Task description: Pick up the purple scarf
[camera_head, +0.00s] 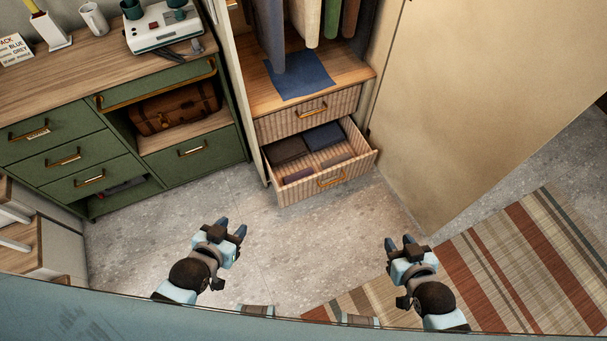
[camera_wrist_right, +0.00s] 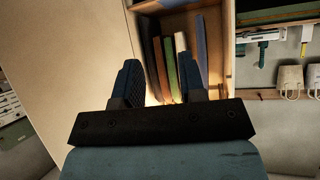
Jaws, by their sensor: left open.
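An open ribbed drawer (camera_head: 352,165) at the bottom of the wardrobe holds several folded cloths. A small purple cloth, likely the purple scarf (camera_head: 298,175), lies at the drawer's front left, partly hidden by the front panel. Behind it lie a dark brown cloth (camera_head: 287,149) and a dark blue one (camera_head: 325,136). My left gripper (camera_head: 232,229) is open and empty above the floor, in front and left of the drawer. My right gripper (camera_head: 400,243) is in front and right of the drawer. Its fingers stand apart with nothing between them in the right wrist view (camera_wrist_right: 160,82).
A closed drawer (camera_head: 310,112) and a shelf with a blue cloth (camera_head: 299,76) are above the open drawer. Clothes hang over them. A green cabinet (camera_head: 60,155) stands left, a beige panel (camera_head: 460,100) right. A striped rug (camera_head: 520,260) lies at lower right. The floor before the drawer is clear.

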